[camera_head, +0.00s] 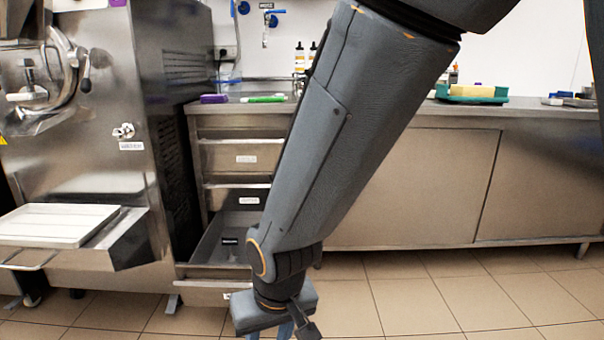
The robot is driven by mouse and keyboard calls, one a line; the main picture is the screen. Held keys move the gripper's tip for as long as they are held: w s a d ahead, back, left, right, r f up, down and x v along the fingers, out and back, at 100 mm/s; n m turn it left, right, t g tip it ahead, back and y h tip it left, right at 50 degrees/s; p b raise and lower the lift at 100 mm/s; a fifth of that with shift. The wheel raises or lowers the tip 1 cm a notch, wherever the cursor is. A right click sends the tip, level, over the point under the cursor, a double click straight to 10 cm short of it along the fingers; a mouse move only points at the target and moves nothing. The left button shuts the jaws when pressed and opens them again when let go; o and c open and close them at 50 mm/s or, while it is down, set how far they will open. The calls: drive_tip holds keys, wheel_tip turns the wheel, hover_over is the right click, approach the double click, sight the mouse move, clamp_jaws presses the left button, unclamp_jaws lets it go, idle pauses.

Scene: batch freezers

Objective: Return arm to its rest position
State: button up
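My arm (345,130) reaches down from the upper right to the bottom middle of the head view. My gripper (283,332) is at the bottom edge, pointing down, in front of an open lower drawer (208,250). Its fingertips are cut off by the frame edge, so I cannot tell whether it is open, shut or holding anything. The arm hides part of the drawers and the counter behind it.
A steel batch freezer (100,90) with a white tray (58,225) on its shelf stands at the left. A steel counter (420,185) runs along the back, with a green tray (470,97) and bottles on it. Tiled floor (450,295) at the right is clear.

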drive_tip(key=s+d+r+n+g+h, duration=0.1)
drive_tip(key=s+d+r, duration=0.15)
drive_tip(key=s, duration=0.25)
drive_tip(key=s+d+r+n+g, duration=0.1)
drive_tip(key=s+d+r, duration=0.1)
drive_tip(key=s+d, duration=0.15)
drive_tip(key=d+r+m+p, duration=0.3)
drive_tip(key=d+r+p, duration=0.6)
drive_tip(key=r+p, duration=0.3)
drive_tip(key=d+r+m+p, duration=0.4)
drive_tip(key=d+r+p, duration=0.6)
drive_tip(key=r+p, duration=0.3)
drive_tip(key=shift+s+d+r+h+p, duration=0.2)
drive_tip(key=shift+s+h+p, duration=0.15)
drive_tip(key=shift+p, duration=0.9)
